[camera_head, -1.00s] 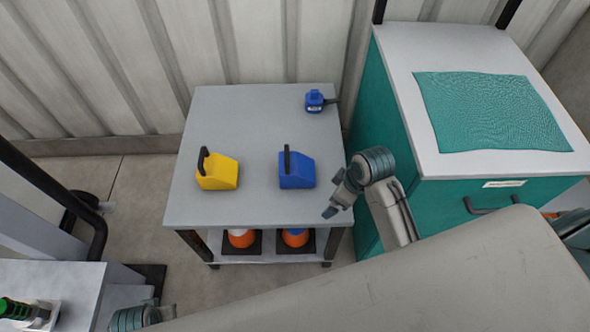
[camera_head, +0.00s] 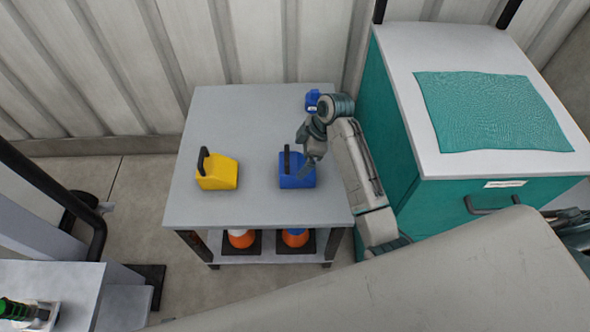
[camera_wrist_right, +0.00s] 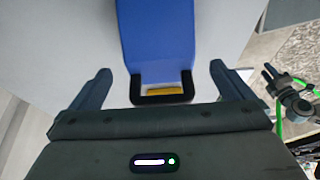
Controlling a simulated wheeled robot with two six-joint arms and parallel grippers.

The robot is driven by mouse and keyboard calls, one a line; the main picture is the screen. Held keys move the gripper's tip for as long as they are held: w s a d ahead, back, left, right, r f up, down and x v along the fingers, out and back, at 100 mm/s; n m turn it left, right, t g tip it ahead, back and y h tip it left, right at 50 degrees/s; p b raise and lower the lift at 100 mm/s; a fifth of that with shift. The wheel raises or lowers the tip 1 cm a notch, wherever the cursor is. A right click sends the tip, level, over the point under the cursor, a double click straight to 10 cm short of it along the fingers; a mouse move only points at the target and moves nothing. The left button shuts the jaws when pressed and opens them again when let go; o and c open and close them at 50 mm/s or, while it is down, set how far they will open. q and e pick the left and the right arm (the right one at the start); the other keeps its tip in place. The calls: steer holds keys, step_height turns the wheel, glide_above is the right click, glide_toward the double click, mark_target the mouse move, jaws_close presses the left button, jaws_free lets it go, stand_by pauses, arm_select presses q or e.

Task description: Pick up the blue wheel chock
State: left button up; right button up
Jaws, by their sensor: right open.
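The blue wheel chock (camera_head: 296,178) sits on the grey cart top, with a black handle standing at its left side in the head view. In the right wrist view the blue chock (camera_wrist_right: 157,35) lies ahead, and its black handle (camera_wrist_right: 161,98) shows between my fingers. My right gripper (camera_head: 306,160) is open over the chock's upper right in the head view. The wrist view shows its two fingers (camera_wrist_right: 160,80) apart on either side of the handle, with gaps and no visible contact. My left gripper is not in view.
A yellow chock (camera_head: 218,172) stands left of the blue one on the cart (camera_head: 245,210). A small blue item (camera_head: 312,99) is partly hidden behind my right arm. A teal cabinet (camera_head: 385,150) stands close on the right. Orange cones (camera_head: 295,238) sit on the lower shelf.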

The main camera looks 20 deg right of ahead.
mark_target(295, 162)
steer(key=x, duration=0.5)
steer(key=c, duration=1.1)
